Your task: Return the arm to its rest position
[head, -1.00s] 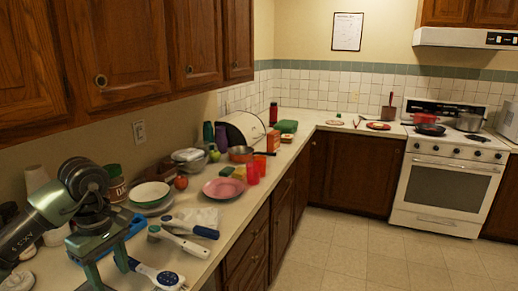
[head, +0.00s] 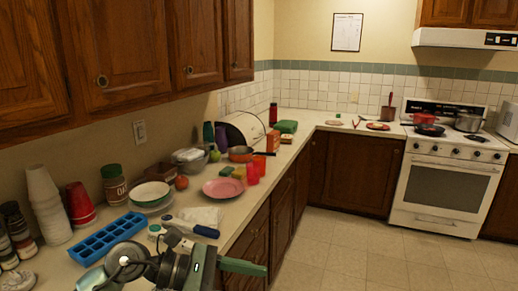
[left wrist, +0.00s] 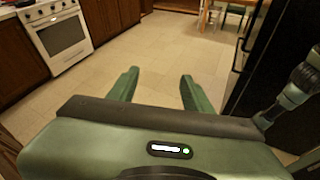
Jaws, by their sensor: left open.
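My left arm comes in at the bottom of the head view, and its gripper (head: 243,267) points right, past the counter's front edge. In the left wrist view the gripper (left wrist: 157,88) has its two green fingers spread apart with nothing between them. My right gripper is not seen in the head view. Part of another arm link of mine shows at the right of the left wrist view.
On the counter (head: 222,218) stand a blue ice tray (head: 105,238), stacked cups (head: 45,200), an oats jar (head: 115,184), bowls (head: 150,195) and a pink plate (head: 223,188). A blue-handled utensil (head: 192,228) lies near my arm. The floor (head: 345,250) is clear toward the stove (head: 448,175).

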